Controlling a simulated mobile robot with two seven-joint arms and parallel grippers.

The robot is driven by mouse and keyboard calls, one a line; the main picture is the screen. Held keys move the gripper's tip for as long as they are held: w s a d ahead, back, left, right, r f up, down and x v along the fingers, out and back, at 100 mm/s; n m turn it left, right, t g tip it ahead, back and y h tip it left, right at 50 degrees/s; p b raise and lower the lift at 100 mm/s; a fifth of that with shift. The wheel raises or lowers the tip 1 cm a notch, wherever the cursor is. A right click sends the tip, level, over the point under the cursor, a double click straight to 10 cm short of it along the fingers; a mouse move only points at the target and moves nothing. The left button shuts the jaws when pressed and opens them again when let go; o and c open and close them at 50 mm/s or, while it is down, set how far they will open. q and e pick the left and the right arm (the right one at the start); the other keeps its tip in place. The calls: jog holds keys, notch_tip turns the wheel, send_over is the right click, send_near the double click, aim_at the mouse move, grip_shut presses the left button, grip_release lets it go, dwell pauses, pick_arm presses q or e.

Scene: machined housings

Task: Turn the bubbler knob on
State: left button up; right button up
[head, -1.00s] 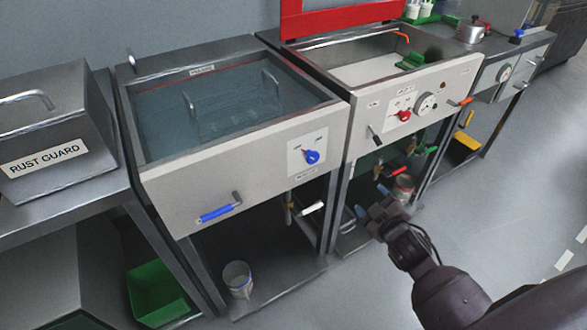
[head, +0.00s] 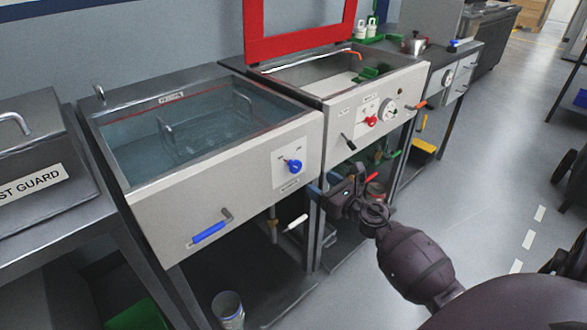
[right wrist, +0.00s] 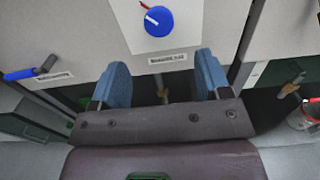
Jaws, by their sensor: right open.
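A round blue knob (head: 294,166) sits on a white plate on the front panel of the left, water-filled tank (head: 135,205). In the right wrist view the blue knob (right wrist: 159,21) has a white pointer line slanting to the upper left, with a small red mark beyond it. A red knob (head: 371,121) is on the neighbouring tank's panel. The printed labels are too small to read, so I cannot tell which knob is named bubbler. My right gripper (head: 326,184) is open and empty, below and right of the blue knob, apart from it. My left gripper is out of view.
A black-handled lever (head: 348,141) is on the neighbouring panel. A rust guard box (head: 40,150) stands at left.

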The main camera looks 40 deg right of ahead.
aim_at(297, 168)
jog(key=w, duration=0.7)
jog(key=w+a, duration=0.1)
jog(key=w, duration=0.2)
jog(key=shift+w+b, duration=0.3)
jog(key=c, duration=0.9)
